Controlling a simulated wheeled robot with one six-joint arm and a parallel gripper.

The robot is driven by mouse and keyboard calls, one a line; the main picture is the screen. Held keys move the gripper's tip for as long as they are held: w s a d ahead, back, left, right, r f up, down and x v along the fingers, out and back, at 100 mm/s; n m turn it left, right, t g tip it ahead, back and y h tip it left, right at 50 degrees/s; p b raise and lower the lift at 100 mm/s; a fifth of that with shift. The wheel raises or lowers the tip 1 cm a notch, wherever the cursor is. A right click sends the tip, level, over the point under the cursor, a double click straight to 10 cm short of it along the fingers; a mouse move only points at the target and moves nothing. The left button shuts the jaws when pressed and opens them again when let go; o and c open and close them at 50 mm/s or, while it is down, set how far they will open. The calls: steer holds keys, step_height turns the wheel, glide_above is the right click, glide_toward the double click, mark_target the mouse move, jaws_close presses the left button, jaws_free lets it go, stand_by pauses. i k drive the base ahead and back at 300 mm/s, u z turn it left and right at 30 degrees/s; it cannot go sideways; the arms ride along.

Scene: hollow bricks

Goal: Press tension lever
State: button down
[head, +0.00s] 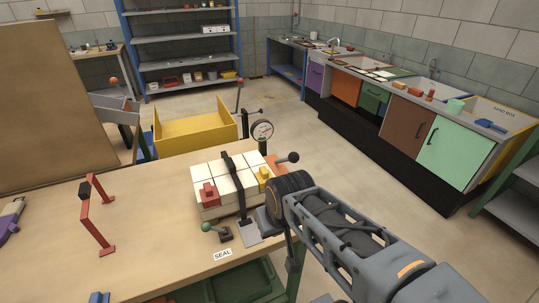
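A block of white hollow bricks (212,180) stands on the wooden bench, with a black strap (239,184) running over it. A lever with a dark ball knob (289,157) sticks out behind the block's right end. A lever with a green knob (207,228) stands in front of the block, by the SEAL label (223,254). I cannot tell which is the tension lever. My gripper (271,222) is at the block's front right corner, partly hidden by my arm; its fingers do not show clearly. I see nothing held in it.
A round gauge (262,130) stands behind the block. Red (208,194) and yellow (264,177) pieces sit on its corners. A red frame (93,217) stands on the bench at left. A yellow bin (195,134) is beyond the bench. The floor at right is clear.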

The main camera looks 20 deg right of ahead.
mark_target(293, 157)
steer(key=u, duration=2.45)
steer(key=k, duration=0.85)
steer(key=z, duration=1.5)
steer(key=i, duration=0.5)
steer(key=z, duration=0.05)
